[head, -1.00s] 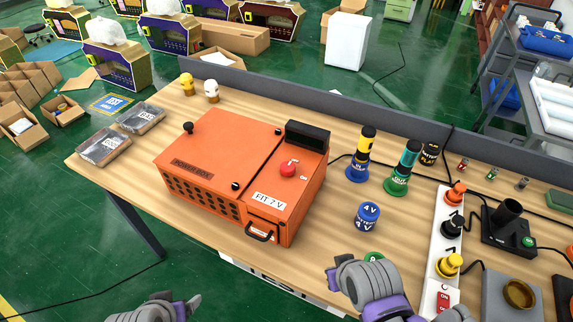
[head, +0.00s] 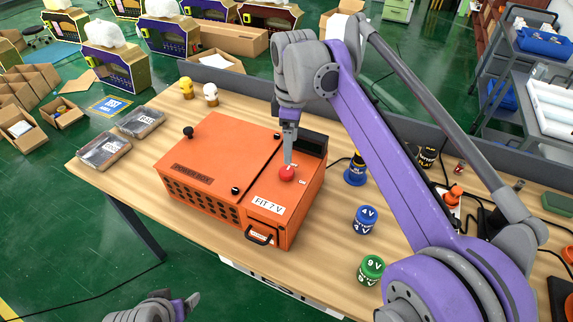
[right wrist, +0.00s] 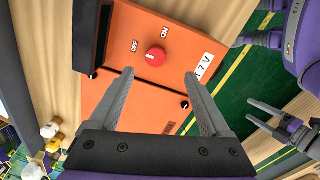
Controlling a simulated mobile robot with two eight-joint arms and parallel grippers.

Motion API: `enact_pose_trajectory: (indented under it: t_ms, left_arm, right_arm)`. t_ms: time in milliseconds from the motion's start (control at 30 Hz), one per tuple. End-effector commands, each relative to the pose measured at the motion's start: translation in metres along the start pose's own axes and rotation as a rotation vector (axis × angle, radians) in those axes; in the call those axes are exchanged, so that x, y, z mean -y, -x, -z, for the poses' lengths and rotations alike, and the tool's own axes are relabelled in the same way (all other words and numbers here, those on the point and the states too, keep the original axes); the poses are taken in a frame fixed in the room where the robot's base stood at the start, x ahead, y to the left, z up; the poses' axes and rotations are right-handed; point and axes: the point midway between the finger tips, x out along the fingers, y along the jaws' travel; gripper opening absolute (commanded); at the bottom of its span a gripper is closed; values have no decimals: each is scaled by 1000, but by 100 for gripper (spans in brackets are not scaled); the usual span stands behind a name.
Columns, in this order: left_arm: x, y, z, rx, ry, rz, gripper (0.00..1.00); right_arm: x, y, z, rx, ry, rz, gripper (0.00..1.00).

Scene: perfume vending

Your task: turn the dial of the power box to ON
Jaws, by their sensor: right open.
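The orange power box (head: 215,150) sits on the wooden table. Its red dial (head: 287,173) is on the top face near the right side, and also shows in the right wrist view (right wrist: 156,57) with ON and OFF labels beside it. My right gripper (head: 288,160) points down at the dial. In the right wrist view its fingers (right wrist: 160,73) are apart and empty, with the dial just beyond the gap between the tips. Which label the dial faces is too small to tell. My left gripper (head: 186,304) is low at the front; the right wrist view shows its fingers (right wrist: 265,115) apart.
A blue 4V battery (head: 366,220) and a green 9V battery (head: 371,269) stand right of the box. Two clear cases (head: 102,150) lie to its left. Two small figures (head: 210,94) stand behind it. My right arm covers much of the table's right side.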

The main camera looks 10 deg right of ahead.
Motion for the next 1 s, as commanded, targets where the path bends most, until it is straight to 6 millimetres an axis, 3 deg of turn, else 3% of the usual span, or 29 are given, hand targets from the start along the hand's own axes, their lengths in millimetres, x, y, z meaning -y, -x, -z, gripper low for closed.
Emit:
enact_pose_trajectory:
  t_ms: [267, 700, 1000]
  left_arm:
    - [0, 0, 0, 0, 0, 0, 83]
    - [0, -9, -9, 8, 0, 0, 83]
    - [0, -10, -11, 9, 0, 0, 83]
  right_arm:
    - [-13, 2, 13, 20, 128, 42, 81]
    - [-10, -73, 11, 20, 125, 41, 81]
    - [-9, -100, 10, 20, 125, 40, 81]
